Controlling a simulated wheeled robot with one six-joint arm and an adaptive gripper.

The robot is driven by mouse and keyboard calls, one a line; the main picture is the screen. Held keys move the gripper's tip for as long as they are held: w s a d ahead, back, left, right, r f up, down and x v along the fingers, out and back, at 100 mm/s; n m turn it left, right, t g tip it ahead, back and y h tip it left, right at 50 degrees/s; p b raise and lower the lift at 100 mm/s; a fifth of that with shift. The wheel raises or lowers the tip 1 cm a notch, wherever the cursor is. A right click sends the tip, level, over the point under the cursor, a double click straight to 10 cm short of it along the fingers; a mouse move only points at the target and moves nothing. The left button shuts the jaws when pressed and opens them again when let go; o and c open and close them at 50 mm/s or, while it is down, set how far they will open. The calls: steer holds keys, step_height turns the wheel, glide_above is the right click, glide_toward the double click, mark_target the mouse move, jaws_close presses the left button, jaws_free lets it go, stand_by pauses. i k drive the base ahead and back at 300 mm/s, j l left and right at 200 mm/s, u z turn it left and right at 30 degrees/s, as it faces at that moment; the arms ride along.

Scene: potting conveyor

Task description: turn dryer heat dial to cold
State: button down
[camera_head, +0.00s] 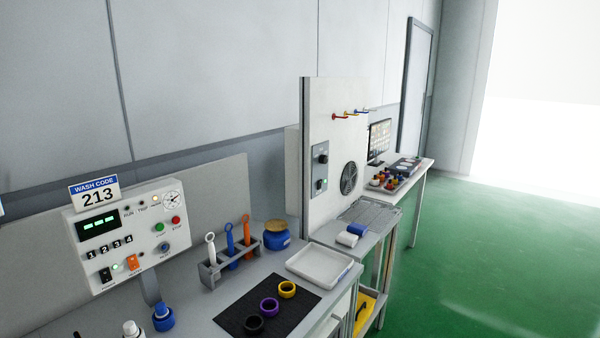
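The dryer looks to be the upright white panel (334,120) right of centre, with a round dark fan grille (349,178) low on it. A small grey control plate (320,170) is fixed to the panel left of the fan. It carries a dark knob (323,159) near its upper part, and another knob with a green light (321,184) near its bottom. I cannot tell which knob is the heat dial. Labels and pointer positions are too small to read. My gripper is not in view.
A wash control box (125,232) stands at the left above a bench with a tool rack (230,262), a white tray (319,266) and a black mat (240,317) with rings. A perforated shelf (371,214) lies below the fan. Green floor (480,260) is clear at right.

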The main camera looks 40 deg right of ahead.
mark_target(324, 159)
steer(key=l+z, duration=0.45)
steer(key=i+l+z, duration=0.2)
steer(key=l+z, duration=0.2)
